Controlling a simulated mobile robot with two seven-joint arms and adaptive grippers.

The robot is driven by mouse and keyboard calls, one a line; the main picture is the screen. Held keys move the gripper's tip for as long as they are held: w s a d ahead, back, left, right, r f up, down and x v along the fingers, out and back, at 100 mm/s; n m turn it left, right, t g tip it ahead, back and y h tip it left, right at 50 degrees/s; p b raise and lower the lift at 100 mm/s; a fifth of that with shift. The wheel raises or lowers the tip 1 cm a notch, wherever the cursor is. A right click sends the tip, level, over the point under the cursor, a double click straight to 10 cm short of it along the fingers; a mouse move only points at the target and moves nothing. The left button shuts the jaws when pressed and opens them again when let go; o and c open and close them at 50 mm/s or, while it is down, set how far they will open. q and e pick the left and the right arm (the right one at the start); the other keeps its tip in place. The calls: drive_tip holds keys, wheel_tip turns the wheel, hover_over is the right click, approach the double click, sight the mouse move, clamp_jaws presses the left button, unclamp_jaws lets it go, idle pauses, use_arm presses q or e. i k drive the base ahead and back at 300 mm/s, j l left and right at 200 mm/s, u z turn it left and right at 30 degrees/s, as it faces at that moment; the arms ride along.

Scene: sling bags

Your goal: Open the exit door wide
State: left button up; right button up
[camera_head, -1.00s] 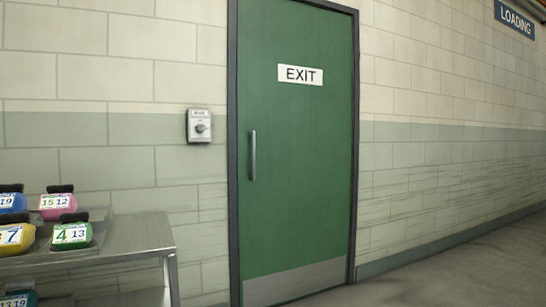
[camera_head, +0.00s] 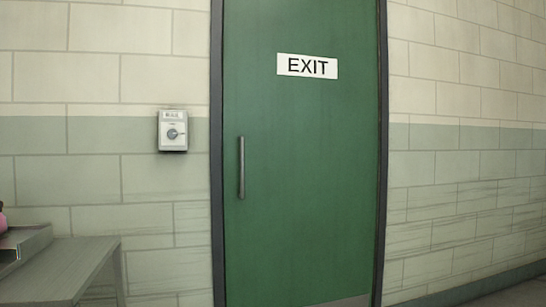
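The green exit door (camera_head: 305,190) stands shut in its dark frame (camera_head: 217,180), near the middle of the head view. A white EXIT sign (camera_head: 307,66) is on its upper part. A vertical metal pull handle (camera_head: 241,167) is on the door's left side. A grey wall box with a round knob or key switch (camera_head: 173,131) is on the wall left of the frame. The bottom edge of the door is partly cut off by the picture. Neither of my grippers shows.
A grey metal table (camera_head: 62,268) stands at the lower left, against the wall left of the door. A tray (camera_head: 24,243) and part of a pink item (camera_head: 2,219) are on it. A strip of floor (camera_head: 515,292) shows at the lower right.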

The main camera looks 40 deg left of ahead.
sight(300, 117)
drive_tip(key=i+u, duration=0.3)
drive_tip(key=i, duration=0.15)
drive_tip(key=i+l+u, duration=0.6)
drive_tip(key=i, duration=0.25)
drive_tip(key=j, duration=0.1)
